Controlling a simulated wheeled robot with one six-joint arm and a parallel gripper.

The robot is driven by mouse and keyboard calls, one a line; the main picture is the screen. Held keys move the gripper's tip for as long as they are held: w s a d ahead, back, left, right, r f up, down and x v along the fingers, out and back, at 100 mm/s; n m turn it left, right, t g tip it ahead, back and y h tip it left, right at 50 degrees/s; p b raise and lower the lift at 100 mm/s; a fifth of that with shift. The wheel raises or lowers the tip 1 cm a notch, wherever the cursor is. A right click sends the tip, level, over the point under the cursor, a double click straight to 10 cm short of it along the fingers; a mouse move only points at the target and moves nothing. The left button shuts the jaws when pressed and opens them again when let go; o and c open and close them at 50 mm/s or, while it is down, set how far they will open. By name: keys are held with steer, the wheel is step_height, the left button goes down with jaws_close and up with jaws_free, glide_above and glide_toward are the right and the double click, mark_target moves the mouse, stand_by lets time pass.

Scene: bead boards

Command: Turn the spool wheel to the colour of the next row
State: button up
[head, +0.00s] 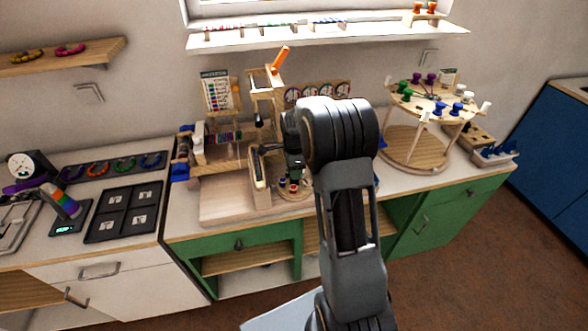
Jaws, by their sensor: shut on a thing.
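The spool wheel (412,153) is a wooden round stand on the right of the counter, with a round base and an upper disc. Green, purple, white and blue spools stand around its upper disc. My gripper (294,176) is well to the left of it, pointing down over a small round wooden disc (291,196) with small red, green and pale parts. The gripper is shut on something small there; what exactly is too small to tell. A card with coloured rows (219,92) stands behind the wooden bead frame (225,140); its row marker cannot be made out.
A wooden board (232,208) lies left of my gripper, and an upright wooden post with an orange handle (280,60) rises behind. A blue-and-white tray (495,154) is at far right. My arm hides part of the counter.

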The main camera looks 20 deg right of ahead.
steer(key=o, duration=0.9)
step_height(320, 180, up, 14)
steer(key=shift+f+b, duration=0.1)
steer(key=shift+b, duration=0.2)
stand_by(0.5)
